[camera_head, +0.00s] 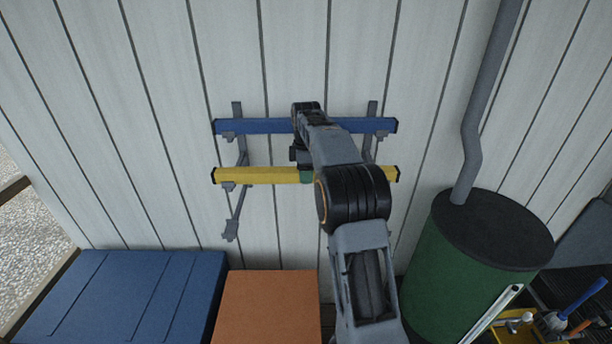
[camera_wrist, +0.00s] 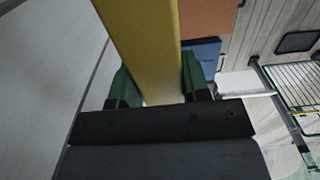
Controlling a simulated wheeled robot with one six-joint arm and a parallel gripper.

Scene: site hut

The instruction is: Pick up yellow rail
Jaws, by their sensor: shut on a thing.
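The rail appears still at the rack's hooks.
A blue rail (camera_head: 255,126) lies on the upper hooks just above. Below stand a blue box (camera_head: 120,300) and an orange box (camera_head: 266,308). A green drum stove (camera_head: 460,270) with a grey flue pipe (camera_head: 478,110) stands at right. Tools lie in a yellow tray (camera_head: 512,328).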

